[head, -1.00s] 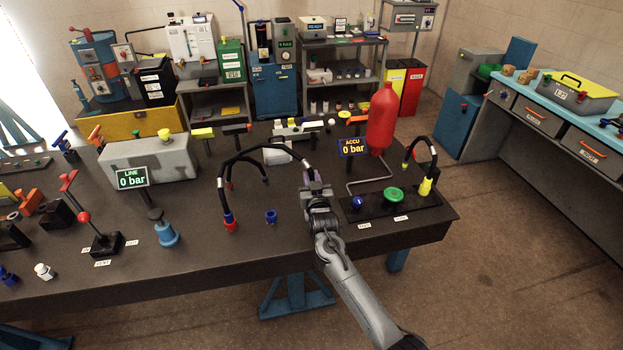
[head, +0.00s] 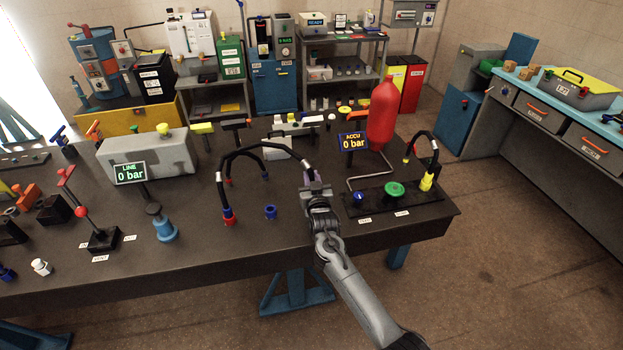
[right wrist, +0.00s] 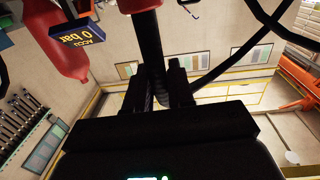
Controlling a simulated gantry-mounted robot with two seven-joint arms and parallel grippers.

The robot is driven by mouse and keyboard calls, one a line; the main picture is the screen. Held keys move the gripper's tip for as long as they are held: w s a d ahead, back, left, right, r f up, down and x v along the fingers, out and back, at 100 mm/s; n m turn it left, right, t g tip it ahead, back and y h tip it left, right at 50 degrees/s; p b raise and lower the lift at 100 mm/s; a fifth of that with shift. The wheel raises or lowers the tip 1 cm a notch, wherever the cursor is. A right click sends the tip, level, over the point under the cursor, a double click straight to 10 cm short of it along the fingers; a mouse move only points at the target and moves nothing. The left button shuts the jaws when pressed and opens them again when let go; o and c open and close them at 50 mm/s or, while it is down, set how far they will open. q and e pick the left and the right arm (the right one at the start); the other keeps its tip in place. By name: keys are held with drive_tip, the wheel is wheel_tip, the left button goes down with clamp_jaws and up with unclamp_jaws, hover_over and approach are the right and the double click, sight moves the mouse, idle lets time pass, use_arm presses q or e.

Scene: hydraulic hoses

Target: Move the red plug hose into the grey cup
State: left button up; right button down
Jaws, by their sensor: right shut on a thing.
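My right gripper (head: 315,184) is shut on one end of an arched black hose (head: 258,148), above the dark table. In the right wrist view the fingers (right wrist: 163,88) close around the black hose (right wrist: 152,48), and a red plug part (right wrist: 138,5) shows at the top edge. In the head view the gripper hides this plug. A blue cup (head: 270,212) stands between that fitting and my gripper. I cannot make out the grey cup. My left gripper is not in view.
A red accumulator bottle (head: 382,115) and its sign (head: 353,143) stand behind my gripper. To the right is a base with a green knob (head: 394,189) and a yellow-ended hose (head: 426,181). A grey tank (head: 150,157) is at left.

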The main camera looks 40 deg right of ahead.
drive_tip(key=shift+f+b, duration=0.6)
drive_tip(key=shift+f, duration=0.35)
drive_tip(key=c, duration=1)
unclamp_jaws()
drive_tip(key=shift+o, duration=0.6)
drive_tip(key=shift+s+a, duration=0.1)
drive_tip(key=p+v, duration=0.1)
drive_tip(key=v, duration=0.9)
drive_tip(key=shift+s, duration=0.3)
